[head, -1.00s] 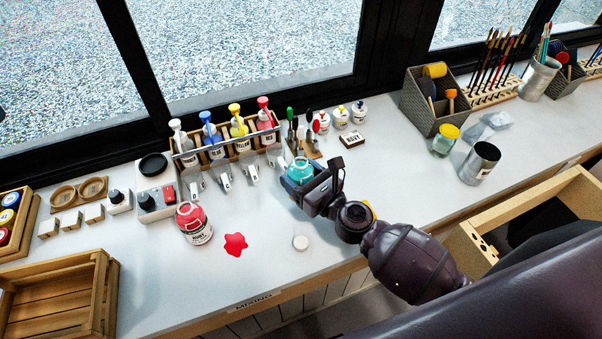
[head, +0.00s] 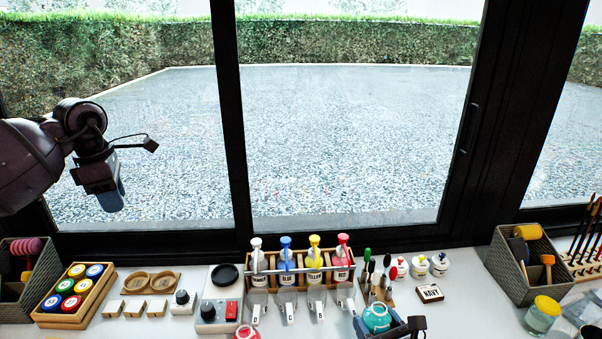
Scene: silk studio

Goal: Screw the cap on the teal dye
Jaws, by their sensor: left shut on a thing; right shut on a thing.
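The teal dye jar (head: 376,317) stands on the white counter at the bottom of the head view, its lower part cut off or hidden. My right gripper (head: 392,327) is shut around the jar from the right. My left gripper (head: 112,198) is raised at the upper left, in front of the window, far from the jar. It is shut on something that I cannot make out. No cap for the teal jar can be identified.
A rack of pump bottles (head: 300,268) stands behind and left of the jar. A red jar (head: 246,332) is at the bottom edge. A wooden tray of colored lids (head: 75,295) is at left.

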